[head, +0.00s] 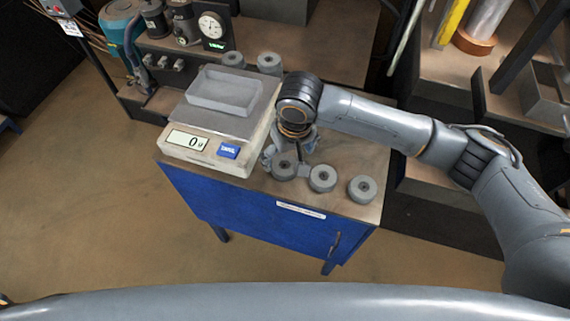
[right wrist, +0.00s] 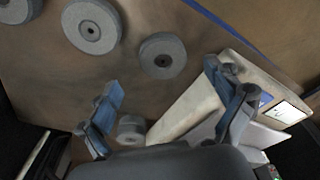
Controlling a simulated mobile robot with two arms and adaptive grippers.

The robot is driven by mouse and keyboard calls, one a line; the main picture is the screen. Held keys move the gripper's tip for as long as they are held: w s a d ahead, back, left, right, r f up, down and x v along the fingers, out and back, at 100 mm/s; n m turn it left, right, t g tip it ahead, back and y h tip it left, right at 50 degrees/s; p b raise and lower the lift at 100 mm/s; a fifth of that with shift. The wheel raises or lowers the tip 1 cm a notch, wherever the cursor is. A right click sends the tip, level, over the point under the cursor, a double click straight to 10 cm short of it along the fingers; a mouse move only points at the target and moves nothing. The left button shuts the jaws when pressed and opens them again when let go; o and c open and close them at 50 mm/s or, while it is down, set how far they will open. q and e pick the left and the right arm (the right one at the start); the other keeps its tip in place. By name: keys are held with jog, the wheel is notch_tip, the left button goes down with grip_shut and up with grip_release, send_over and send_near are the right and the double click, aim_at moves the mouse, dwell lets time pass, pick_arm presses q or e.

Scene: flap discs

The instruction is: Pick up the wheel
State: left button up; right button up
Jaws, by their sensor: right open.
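Three grey wheels stand in a row along the front of the blue cabinet top: the left wheel (head: 285,172), the middle wheel (head: 322,179) and the right wheel (head: 362,189). My right gripper (head: 288,152) points down at the left wheel and partly hides it. In the right wrist view, the open fingers (right wrist: 163,78) stand apart, with the left wheel (right wrist: 163,45) centred between and just beyond their tips. Whether they touch it I cannot tell. The middle wheel (right wrist: 92,26) and right wheel (right wrist: 14,9) lie to the left there. My left gripper is out of view.
A scale (head: 195,150) with a clear tray (head: 222,92) stands left of the gripper. Two more wheels, (head: 233,59) and (head: 270,64), sit behind it. The cabinet (head: 240,210) has open floor (head: 100,220) to its left. Shelves with metal stock stand at right.

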aim_at(285, 165)
jog(key=shift+w+a+f+p, duration=0.15)
jog(key=shift+f+p, duration=0.25)
jog(key=shift+f, duration=0.4)
jog(key=f, duration=0.2)
jog(key=shift+w+a+f, duration=0.2)
jog(key=shift+w+f, duration=0.05)
jog(key=shift+f, duration=0.05)
jog(key=shift+f+p, duration=0.3)
jog(key=shift+f, duration=0.2)
jog(key=c, duration=1.4)
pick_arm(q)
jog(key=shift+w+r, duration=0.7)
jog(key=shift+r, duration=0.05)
